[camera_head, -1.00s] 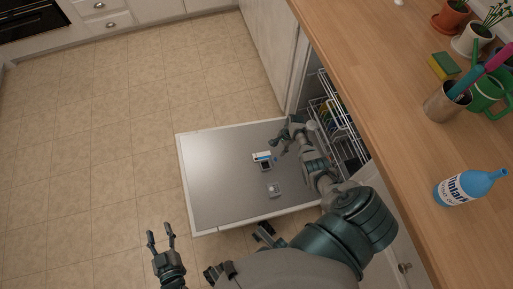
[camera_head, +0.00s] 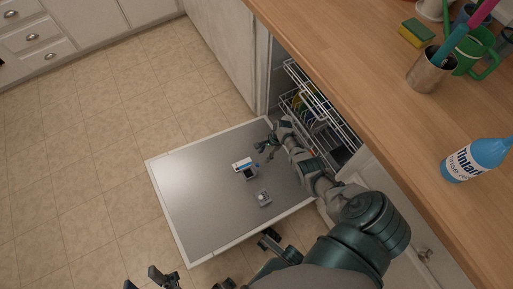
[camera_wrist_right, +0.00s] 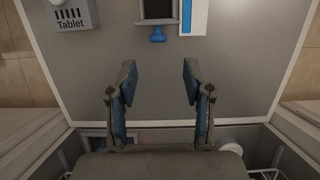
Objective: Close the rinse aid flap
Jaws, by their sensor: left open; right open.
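The rinse aid flap (camera_head: 243,164), white with a blue stripe, stands open on the lowered dishwasher door (camera_head: 185,200). It also shows at the top of the right wrist view (camera_wrist_right: 193,16). Beside it is the dark open compartment (camera_head: 250,175) with a blue tab (camera_wrist_right: 158,34). My right gripper (camera_head: 264,148) is open and empty, over the door on the dishwasher side of the flap, apart from it. Its two fingers (camera_wrist_right: 158,82) frame bare door in the wrist view. My left gripper (camera_head: 150,278) is open and empty at the bottom edge, over the floor.
A grey tablet compartment (camera_head: 263,198) is on the door near the flap. Wire racks (camera_head: 320,120) with dishes are inside the dishwasher. A wooden counter (camera_head: 370,100) holds a blue rinse aid bottle (camera_head: 477,160), a metal cup (camera_head: 431,70) and a sponge (camera_head: 417,33).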

